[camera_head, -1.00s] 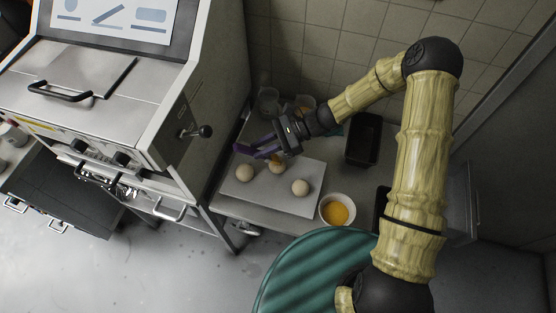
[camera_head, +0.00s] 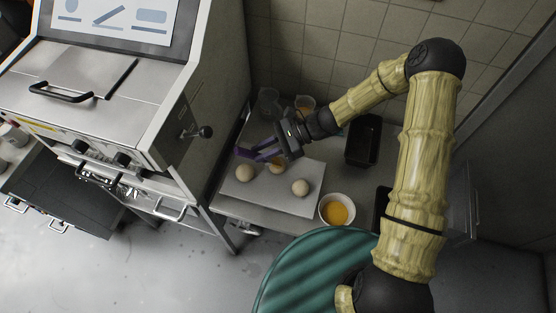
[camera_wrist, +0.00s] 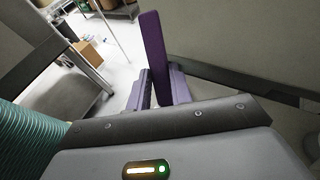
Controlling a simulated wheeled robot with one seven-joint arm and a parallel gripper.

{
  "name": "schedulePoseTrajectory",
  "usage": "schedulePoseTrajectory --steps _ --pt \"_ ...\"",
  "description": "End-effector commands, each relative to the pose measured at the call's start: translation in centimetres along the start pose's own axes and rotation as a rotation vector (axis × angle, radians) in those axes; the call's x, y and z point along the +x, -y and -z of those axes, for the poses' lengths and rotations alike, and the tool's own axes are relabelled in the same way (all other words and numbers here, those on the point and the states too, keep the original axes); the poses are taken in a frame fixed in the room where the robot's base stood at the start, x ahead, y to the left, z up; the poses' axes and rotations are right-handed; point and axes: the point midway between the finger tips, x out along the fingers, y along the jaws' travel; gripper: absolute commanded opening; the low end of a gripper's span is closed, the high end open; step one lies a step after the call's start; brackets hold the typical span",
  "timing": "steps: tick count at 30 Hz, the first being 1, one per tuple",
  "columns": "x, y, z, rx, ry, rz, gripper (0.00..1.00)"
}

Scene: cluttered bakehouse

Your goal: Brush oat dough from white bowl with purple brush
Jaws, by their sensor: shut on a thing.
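My gripper (camera_head: 268,153) is shut on the purple brush (camera_wrist: 152,45), whose flat handle stands up between the purple fingers in the wrist view. In the head view gripper and brush are over the back of the pale board, and purple brush and fingers are hard to tell apart. Three pale dough balls sit on the board: a left one (camera_head: 245,173), a back one (camera_head: 277,168) just below the gripper and partly hidden, and a front right one (camera_head: 300,187). I cannot tell which is oat, or whether the bristles touch the back ball. The white bowl (camera_head: 325,217) holds yellow liquid.
The pale board (camera_head: 265,197) lies on the counter beside a steel oven (camera_head: 190,110). Clear and orange-filled containers (camera_head: 306,103) stand behind, near the tiled wall. A dark loaf tin (camera_head: 362,140) is right of the gripper. A green striped round surface (camera_head: 310,275) is in front.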

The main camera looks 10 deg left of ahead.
Motion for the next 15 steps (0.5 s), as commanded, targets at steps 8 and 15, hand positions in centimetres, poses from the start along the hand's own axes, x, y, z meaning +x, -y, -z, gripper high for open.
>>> schedulePoseTrajectory --steps 8,15 --pt "0.0 -0.2 0.0 -0.001 0.000 0.001 0.05" --pt "-0.4 -0.2 -1.0 -0.001 0.000 0.001 0.05"
